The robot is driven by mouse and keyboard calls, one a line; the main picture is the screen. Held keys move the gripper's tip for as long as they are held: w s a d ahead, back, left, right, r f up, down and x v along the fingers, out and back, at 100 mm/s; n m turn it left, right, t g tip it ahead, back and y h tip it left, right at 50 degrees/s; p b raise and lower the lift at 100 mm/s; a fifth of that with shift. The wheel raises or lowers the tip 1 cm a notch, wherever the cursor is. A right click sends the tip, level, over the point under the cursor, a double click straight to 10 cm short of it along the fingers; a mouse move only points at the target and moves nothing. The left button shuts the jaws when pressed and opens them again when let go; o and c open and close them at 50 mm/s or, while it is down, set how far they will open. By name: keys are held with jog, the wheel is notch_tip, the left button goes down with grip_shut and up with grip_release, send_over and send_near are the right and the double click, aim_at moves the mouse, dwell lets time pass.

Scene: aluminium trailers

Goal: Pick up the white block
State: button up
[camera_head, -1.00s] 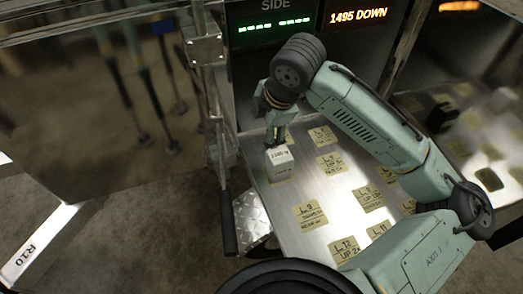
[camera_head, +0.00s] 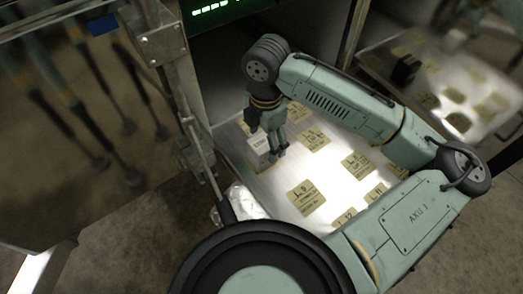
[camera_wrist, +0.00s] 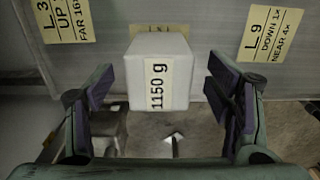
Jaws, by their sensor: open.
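The white block (camera_head: 258,146) stands on the metal trailer bed (camera_head: 240,170) near its left edge. In the wrist view the white block (camera_wrist: 160,68) is near the middle and bears a label reading "1150 g". My gripper (camera_head: 272,140) is at the block, pointing down, and partly overlaps it in the head view. In the wrist view my gripper (camera_wrist: 160,92) is open, with one dark-padded finger to each side of the block. Gaps show between both fingers and the block. The block's underside is hidden.
Yellow labels, such as the L 9 label (camera_head: 306,197), lie spread on the bed. A metal post with a bracket (camera_head: 160,45) and a thin bar rise at the bed's left edge. A second bed (camera_head: 440,70) with a dark object lies to the right.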

jog(key=f, duration=0.5)
jog(key=shift+s+a+f, duration=0.15)
jog(key=shift+s+a, duration=0.1)
jog(key=shift+a, duration=0.1)
grip_shut()
dwell(0.7)
